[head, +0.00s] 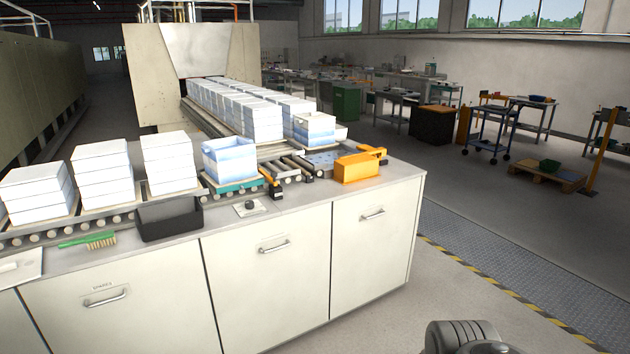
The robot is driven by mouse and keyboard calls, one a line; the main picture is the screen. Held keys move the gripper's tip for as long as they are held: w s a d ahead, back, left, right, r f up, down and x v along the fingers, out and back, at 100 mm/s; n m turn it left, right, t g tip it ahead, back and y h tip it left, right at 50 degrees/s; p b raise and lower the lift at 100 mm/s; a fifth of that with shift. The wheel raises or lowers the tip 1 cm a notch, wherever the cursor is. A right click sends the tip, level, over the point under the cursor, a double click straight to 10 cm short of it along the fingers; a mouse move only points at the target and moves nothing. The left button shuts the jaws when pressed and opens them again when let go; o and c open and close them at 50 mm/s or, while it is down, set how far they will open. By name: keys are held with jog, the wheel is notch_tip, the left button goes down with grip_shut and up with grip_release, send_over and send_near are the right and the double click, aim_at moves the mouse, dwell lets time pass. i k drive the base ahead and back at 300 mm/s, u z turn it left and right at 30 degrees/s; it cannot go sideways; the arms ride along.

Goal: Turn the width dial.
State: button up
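A small dark knob (249,204), which looks like the width dial, sits on a pale plate on the counter top near its front edge. It stands between a black open bin on its left and an orange block on its right. Any markings on it are too small to read. A dark grey rounded part of my arm shows at the bottom edge, right of centre, well away from the knob. My gripper's fingers are not in view.
The pale counter (305,206) has drawers with handles in its front. Roller tracks carry stacks of white blocks (168,160). The black bin (169,218), a green-handled brush (88,241) and the orange block (357,167) lie near the knob.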

aim_at(249, 203)
jog(key=u, duration=0.2)
jog(key=i, duration=1.9)
jog(key=u, duration=1.65)
jog(key=i, duration=1.05)
jog(key=u, duration=1.1)
jog(key=i, duration=0.2)
jog(key=u, duration=0.15)
